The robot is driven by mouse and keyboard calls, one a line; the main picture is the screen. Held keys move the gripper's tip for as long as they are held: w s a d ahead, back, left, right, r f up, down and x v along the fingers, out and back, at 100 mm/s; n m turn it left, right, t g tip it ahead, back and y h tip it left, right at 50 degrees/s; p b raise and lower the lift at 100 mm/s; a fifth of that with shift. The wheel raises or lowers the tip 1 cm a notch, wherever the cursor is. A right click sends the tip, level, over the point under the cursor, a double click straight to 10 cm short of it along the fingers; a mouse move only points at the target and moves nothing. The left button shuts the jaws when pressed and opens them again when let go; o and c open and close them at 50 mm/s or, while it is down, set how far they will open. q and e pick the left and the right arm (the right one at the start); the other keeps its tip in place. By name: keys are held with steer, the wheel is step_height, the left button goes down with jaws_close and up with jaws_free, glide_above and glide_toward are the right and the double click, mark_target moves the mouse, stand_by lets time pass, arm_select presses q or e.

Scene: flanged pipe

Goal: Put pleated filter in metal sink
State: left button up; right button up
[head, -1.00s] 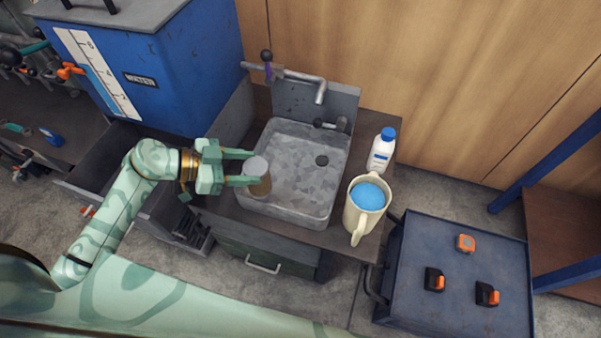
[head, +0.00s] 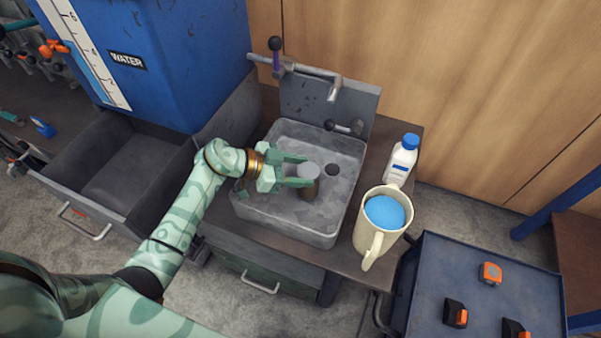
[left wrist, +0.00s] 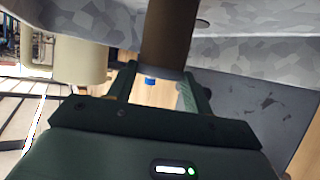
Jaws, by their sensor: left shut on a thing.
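The pleated filter (head: 309,186) is a short upright cylinder with a grey top and a brown side. My left gripper (head: 300,170) is shut on it, with a finger on either side. The filter is over the grey metal sink (head: 285,222), inside its rim in the head view, left of the drain hole. I cannot tell whether its base touches the sink floor. In the left wrist view the filter's brown side (left wrist: 168,35) shows between the fingers of my left gripper (left wrist: 162,82), with the sink (left wrist: 255,25) behind it. My right gripper is not in view.
A cream mug (head: 370,225) with blue contents and a white bottle (head: 400,163) with a blue cap stand right of the sink. A faucet (head: 315,80) rises behind it. A blue water tank (head: 175,60) is at the back left, above an open drawer (head: 110,190).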

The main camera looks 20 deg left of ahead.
arm_select(q)
steer(key=shift+f, duration=0.2)
steer(key=o, duration=1.3)
steer(key=shift+f, duration=0.15)
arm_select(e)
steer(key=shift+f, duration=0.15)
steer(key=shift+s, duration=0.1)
arm_select(q)
steer(key=shift+a+r, duration=0.15)
steer(key=shift+r, duration=0.1)
steer(key=p+v, duration=0.4)
steer(key=v, duration=0.7)
steer(key=shift+s+a, duration=0.2)
steer(key=shift+a, duration=0.1)
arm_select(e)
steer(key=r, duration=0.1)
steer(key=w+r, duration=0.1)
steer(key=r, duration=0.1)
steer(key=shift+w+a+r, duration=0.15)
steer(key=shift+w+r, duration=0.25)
